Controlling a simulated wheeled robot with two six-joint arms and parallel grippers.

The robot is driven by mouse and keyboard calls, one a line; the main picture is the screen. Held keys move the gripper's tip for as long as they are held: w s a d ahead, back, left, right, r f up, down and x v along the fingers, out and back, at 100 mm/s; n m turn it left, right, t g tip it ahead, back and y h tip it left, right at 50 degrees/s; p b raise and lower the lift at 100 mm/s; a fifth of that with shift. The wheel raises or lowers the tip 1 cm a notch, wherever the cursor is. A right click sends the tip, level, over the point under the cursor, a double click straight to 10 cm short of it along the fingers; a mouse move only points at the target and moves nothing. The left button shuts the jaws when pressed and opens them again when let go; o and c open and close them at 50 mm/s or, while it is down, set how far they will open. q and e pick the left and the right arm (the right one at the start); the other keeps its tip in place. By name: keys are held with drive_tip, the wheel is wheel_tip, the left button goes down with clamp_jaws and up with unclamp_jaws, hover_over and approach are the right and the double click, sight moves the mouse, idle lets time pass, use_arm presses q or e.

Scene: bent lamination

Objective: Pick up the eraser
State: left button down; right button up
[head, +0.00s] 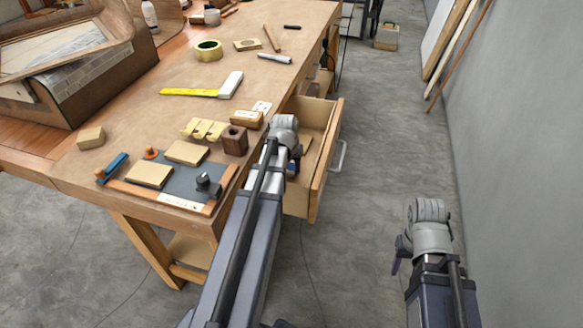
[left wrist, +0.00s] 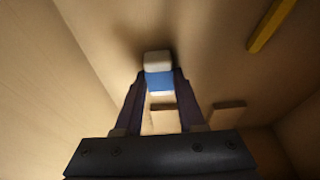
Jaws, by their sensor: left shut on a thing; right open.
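The eraser (left wrist: 158,62), white with a blue sleeve, is between the two fingers of my left gripper (left wrist: 159,84) in the left wrist view. The fingers are shut on its sides. In the head view my left gripper (head: 294,162) is inside the open wooden drawer (head: 328,160), and the eraser cannot be made out there. Whether the eraser still touches the drawer floor I cannot tell. My right gripper (head: 396,264) is open and empty, over the floor to the right of the drawer.
In the drawer are a yellow stick (left wrist: 271,25) and small tan blocks (left wrist: 228,112). Drawer walls stand close around the left gripper. The workbench (head: 150,110) holds a dark mat with blocks, a brown cube (head: 235,141), a yellow square tool and tape (head: 208,51). Floor on the right is clear.

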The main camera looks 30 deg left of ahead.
use_arm(q)
wheel_tip(320, 180, up, 10)
drive_tip(key=p, duration=1)
drive_tip(key=c, duration=1)
unclamp_jaws()
drive_tip(key=shift+c, duration=0.2)
clamp_jaws()
wheel_tip(320, 180, up, 7)
drive_tip(key=p, duration=0.7)
hover_over(291, 168)
drive_tip(key=shift+w+r, duration=0.1)
